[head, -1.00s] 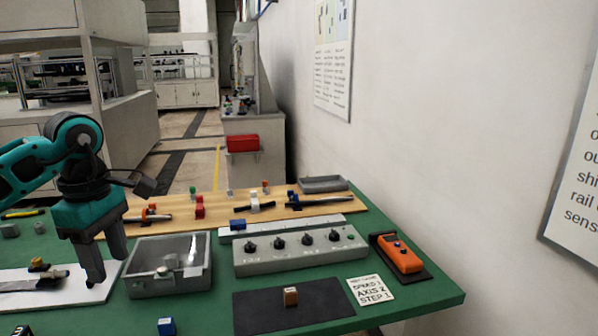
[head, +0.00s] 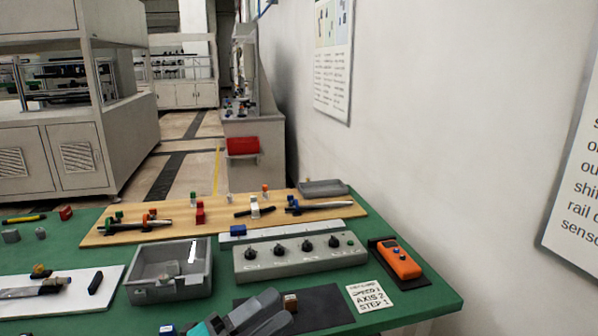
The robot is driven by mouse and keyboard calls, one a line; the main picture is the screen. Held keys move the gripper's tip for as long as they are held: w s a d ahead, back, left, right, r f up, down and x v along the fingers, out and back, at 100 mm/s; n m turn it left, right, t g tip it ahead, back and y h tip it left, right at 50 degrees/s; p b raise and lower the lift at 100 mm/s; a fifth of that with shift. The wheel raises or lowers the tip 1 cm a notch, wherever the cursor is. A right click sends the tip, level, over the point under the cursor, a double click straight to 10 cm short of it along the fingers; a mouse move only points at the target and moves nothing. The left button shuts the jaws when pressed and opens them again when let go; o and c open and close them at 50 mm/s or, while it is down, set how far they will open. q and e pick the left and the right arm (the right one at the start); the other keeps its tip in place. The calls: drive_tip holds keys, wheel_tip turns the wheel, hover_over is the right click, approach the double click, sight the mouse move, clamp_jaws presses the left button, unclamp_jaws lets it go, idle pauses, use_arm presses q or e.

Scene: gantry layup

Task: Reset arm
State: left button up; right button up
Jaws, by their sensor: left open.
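My left gripper (head: 280,309) shows at the bottom edge, with grey fingers and a bit of teal body. It is open, low over the left part of the black mat (head: 328,308). A small brown block (head: 290,302) sits on the mat close by its fingertips; I cannot tell whether they touch. Most of the left arm is out of the picture below. My right gripper is not in view.
A grey control box (head: 300,258) with several black knobs stands behind the mat. An orange pendant (head: 402,262) and a note card (head: 370,297) lie right. A wooden board (head: 100,238) with parts lies behind.

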use_arm(q)
drive_tip(key=s+a+f+n+y, duration=0.4)
drive_tip(key=f+n+y, duration=0.1)
drive_tip(key=f+n, duration=0.3)
drive_tip(key=s+a+f+n+g+y, duration=0.1)
drive_tip(key=s+a+f+n+y, duration=0.3)
drive_tip(key=f+n, duration=0.4)
drive_tip(key=s+a+f+n+y+p, duration=0.1)
drive_tip(key=s+a+f+n+y, duration=0.4)
drive_tip(key=f+n+y, duration=0.2)
drive_tip(key=f+n, duration=0.2)
drive_tip(key=n, duration=0.1)
drive_tip(key=shift+s+g, duration=0.3)
drive_tip(key=shift+a, duration=0.1)
